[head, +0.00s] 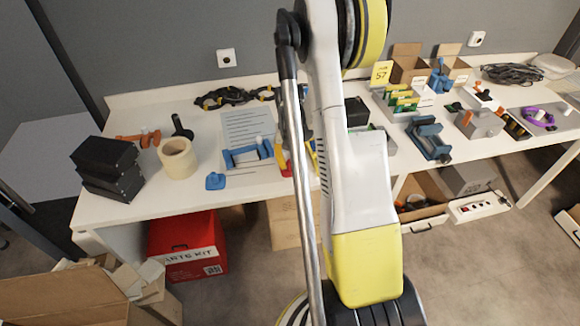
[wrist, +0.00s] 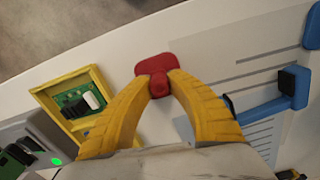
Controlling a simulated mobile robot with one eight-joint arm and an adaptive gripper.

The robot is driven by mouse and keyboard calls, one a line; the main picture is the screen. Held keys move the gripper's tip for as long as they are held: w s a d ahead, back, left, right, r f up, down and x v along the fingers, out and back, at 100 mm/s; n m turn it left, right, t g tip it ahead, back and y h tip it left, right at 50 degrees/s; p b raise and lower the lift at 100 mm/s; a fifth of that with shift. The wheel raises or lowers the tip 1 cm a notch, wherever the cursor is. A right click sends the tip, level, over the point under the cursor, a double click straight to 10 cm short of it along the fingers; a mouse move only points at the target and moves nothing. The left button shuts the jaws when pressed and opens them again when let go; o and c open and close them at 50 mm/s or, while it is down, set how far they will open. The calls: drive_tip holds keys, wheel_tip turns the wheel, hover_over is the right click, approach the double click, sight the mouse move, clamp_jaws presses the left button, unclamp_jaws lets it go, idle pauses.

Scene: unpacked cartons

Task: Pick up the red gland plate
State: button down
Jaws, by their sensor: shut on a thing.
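The red gland plate (wrist: 150,66) is a small rounded red plate with a stubby round knob, seen in the wrist view at top centre. My gripper (wrist: 158,84) has its two yellow fingers closed on the knob from both sides. The plate sits at the fingertips, over the white table; I cannot tell whether it touches the surface. In the head view my arm hides most of the gripper, and only a small red patch (head: 285,166) shows beside the arm; I cannot tell for sure that it is the plate.
In the wrist view a yellow tray with a green circuit board (wrist: 76,101) lies left of the fingers. A blue bracket with a black block (wrist: 285,94) and a printed sheet (wrist: 243,142) lie right. A tape roll (head: 178,159) and black boxes (head: 107,167) stand on the table's left.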

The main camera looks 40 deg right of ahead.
sight(290, 161)
wheel_tip(290, 161, up, 4)
drive_tip(key=shift+r+p, duration=0.1)
drive_tip(key=shift+p, duration=1.1)
drive_tip(key=s+d+r+p, duration=0.3)
drive_tip(key=s+d+r, duration=0.3)
drive_tip(key=s+d, duration=0.1)
drive_tip(key=shift+s+d+r+p, duration=0.3)
drive_tip(key=shift+s+r+p, duration=0.1)
drive_tip(key=shift+s, duration=0.5)
